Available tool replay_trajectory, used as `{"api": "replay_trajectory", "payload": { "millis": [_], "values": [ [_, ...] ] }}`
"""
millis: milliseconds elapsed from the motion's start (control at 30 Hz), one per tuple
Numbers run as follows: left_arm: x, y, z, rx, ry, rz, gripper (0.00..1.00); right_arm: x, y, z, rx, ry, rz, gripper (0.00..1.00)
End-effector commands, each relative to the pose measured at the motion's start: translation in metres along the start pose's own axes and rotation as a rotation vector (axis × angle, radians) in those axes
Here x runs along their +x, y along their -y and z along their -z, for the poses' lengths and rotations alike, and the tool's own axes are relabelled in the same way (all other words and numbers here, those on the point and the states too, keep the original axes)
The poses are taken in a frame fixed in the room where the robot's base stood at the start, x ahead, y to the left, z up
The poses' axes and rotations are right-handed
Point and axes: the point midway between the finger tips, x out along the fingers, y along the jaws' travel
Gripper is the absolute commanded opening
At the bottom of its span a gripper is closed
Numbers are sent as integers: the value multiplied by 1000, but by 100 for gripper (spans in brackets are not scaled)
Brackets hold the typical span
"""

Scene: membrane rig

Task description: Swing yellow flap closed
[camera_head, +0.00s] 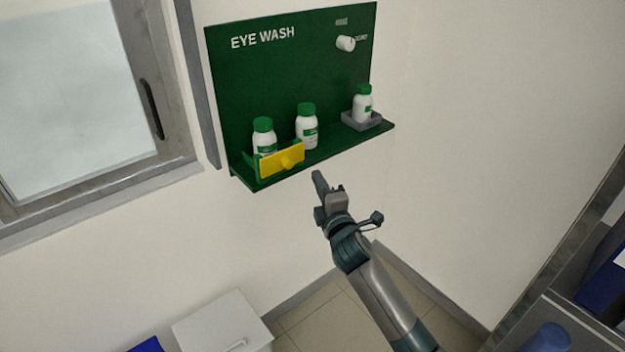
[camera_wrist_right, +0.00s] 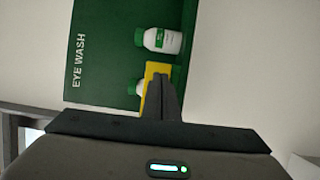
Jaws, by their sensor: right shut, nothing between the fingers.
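The yellow flap (camera_head: 281,160) is on the front left of the green eye wash station's shelf, in front of the left white bottle (camera_head: 264,139). In the right wrist view the flap (camera_wrist_right: 156,70) is partly hidden behind my fingers. My right gripper (camera_head: 318,177) is shut and empty, below and to the right of the flap in the head view. In the right wrist view the shut fingers (camera_wrist_right: 160,82) overlap the flap; I cannot tell whether they touch it. My left gripper is not in view.
The green eye wash board (camera_head: 292,75) is on the wall. A middle bottle (camera_head: 307,128) stands on its shelf, and a right bottle (camera_head: 363,104) sits in a grey tray (camera_head: 362,121). A window (camera_head: 77,85) is at the left. A white bin (camera_head: 221,325) stands below.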

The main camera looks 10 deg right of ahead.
Motion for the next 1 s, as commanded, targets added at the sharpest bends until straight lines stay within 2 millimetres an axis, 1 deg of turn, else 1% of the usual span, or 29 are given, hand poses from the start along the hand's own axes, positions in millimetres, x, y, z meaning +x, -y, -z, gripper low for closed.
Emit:
{"api": "replay_trajectory", "payload": {
  "millis": [33,200,333,500,667,1000],
  "values": [
    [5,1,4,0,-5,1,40,-6,2,-4,-2,0,-1,0],
    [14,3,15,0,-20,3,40,-28,3,-17,-3,0,-1,0],
    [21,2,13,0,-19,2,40,-45,3,-27,-2,-1,-1,0],
    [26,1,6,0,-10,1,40,-60,2,-36,0,0,0,0],
    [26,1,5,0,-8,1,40,-65,0,-39,1,0,0,0],
    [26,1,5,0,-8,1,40,-65,0,-39,1,0,0,0]
  ]
}}
